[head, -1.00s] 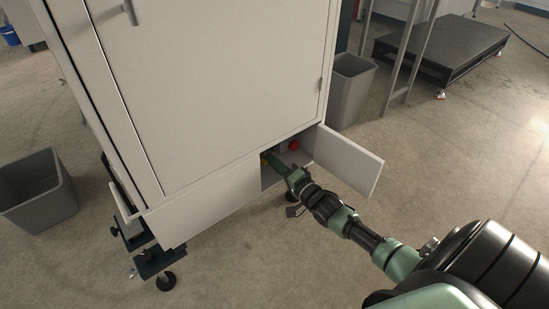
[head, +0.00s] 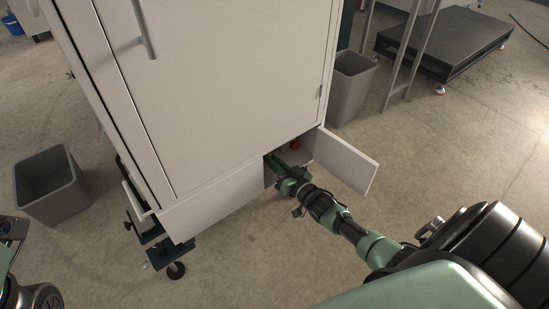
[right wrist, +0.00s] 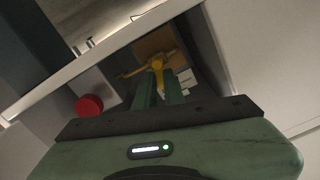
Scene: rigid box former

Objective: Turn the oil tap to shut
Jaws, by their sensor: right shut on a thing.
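The oil tap has a yellow handle (right wrist: 158,66) inside the low compartment of the white cabinet (head: 228,95). In the right wrist view the handle's stem stands between the two green fingers of my right gripper (right wrist: 159,88), which is shut on it. In the head view my right gripper (head: 272,164) reaches into the compartment opening, and the tap is mostly hidden behind it. Parts of my left arm show at the lower left edge of the head view, but its jaws do not.
A red knob (right wrist: 89,105) sits beside the tap; it also shows in the head view (head: 294,144). The compartment's small door (head: 346,162) stands open to the right. Grey bins (head: 52,187) (head: 352,88) stand on both sides of the cabinet. The floor in front is clear.

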